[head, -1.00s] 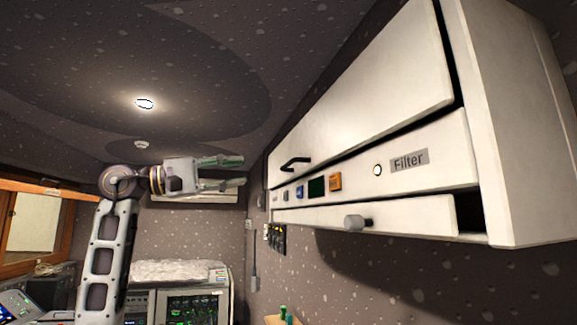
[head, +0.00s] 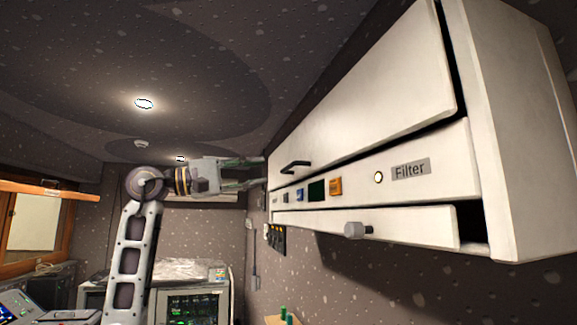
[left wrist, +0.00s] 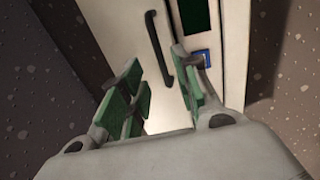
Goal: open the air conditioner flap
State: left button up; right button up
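The white air conditioner (head: 420,180) hangs on the right wall. Its large upper panel (head: 370,100) carries a black bar handle (head: 295,166) near its lower left end. A narrow lower flap (head: 410,224) has a grey knob (head: 357,230); a dark gap shows at its right end. My left gripper (head: 258,172) is open and empty, its green-padded fingers pointing right at the unit's left end. In the left wrist view, the black handle (left wrist: 159,50) stands upright ahead of and between the open fingers (left wrist: 165,90), apparently untouched. My right gripper is not in view.
Between panel and flap runs a control strip with a dark display (head: 316,189), an orange button (head: 335,186) and a Filter label (head: 410,170). Small switches (head: 275,238) sit on the wall below. Equipment with screens (head: 190,305) stands at the back. Space below the unit is open.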

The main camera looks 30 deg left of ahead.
aim_at(286, 168)
pick_arm(q)
jog(key=p+x, duration=0.2)
jog(key=x, duration=0.5)
jog(key=shift+d+r, duration=0.15)
jog(key=shift+d, duration=0.05)
jog(key=shift+x, duration=0.8)
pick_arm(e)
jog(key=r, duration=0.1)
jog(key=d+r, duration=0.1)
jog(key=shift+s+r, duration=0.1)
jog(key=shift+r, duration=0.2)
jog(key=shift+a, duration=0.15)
pick_arm(q)
jog(key=shift+c, duration=0.8)
grip_shut()
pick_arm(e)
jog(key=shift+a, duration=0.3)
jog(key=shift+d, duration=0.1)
